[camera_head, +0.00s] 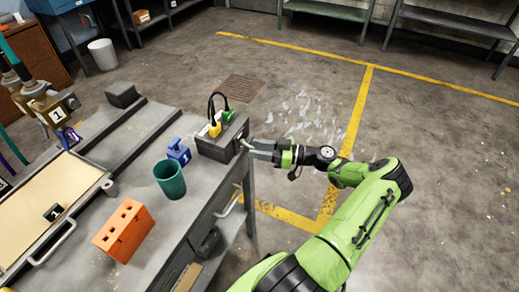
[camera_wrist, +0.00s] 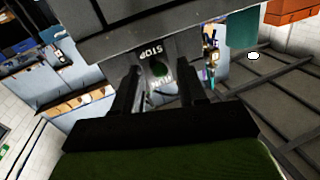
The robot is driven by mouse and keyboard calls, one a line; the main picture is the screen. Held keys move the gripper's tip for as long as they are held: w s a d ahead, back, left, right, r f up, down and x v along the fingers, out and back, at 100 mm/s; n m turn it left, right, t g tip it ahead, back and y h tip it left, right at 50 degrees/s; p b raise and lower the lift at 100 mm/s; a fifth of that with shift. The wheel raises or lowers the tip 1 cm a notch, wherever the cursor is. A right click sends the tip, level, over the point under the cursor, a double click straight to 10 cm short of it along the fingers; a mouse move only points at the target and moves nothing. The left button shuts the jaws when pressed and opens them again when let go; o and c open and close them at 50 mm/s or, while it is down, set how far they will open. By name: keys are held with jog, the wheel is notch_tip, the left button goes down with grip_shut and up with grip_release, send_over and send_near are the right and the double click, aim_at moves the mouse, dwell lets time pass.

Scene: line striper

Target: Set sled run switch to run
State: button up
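The sled run switch is on the end face of a dark box (camera_head: 220,138) at the table's right edge. In the wrist view this grey switch plate (camera_wrist: 174,58) carries inverted labels: STOP nearer the top, RUN below. My gripper (camera_head: 252,148) is right at that face. In the wrist view my gripper (camera_wrist: 160,88) has its fingers apart, either side of the labels.
Yellow and green plugs (camera_head: 214,129) with black cables sit on the box. A blue tagged block (camera_head: 178,152), a green cup (camera_head: 170,180) and an orange holed block (camera_head: 123,231) stand on the table (camera_head: 205,195).

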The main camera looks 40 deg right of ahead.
grip_shut()
